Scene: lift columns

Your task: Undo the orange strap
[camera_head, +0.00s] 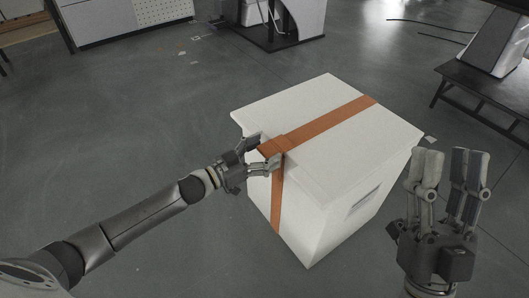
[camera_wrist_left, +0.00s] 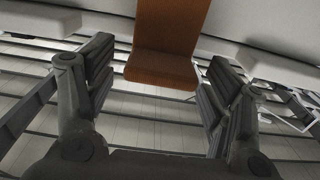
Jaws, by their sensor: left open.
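A white box (camera_head: 300,125) with a slightly overhanging lid stands on the floor. The orange strap (camera_head: 335,118) runs across the top and down the left side face. A thicker strap piece sits at the lid's left edge, partly hidden by my left gripper (camera_head: 264,152). That gripper is open, with its fingers on either side of the strap at this edge. In the left wrist view the strap's broad end (camera_wrist_left: 165,45) shows between the two open fingers (camera_wrist_left: 155,75), apart from both. My right gripper (camera_head: 446,160) is open and empty, to the right of the box.
A dark bench (camera_head: 480,100) with white equipment stands at the right. White cabinets (camera_head: 125,20) and a dark-based white unit (camera_head: 270,30) stand at the back. Cables (camera_head: 425,28) lie at the upper right. The grey floor around the box is mostly clear.

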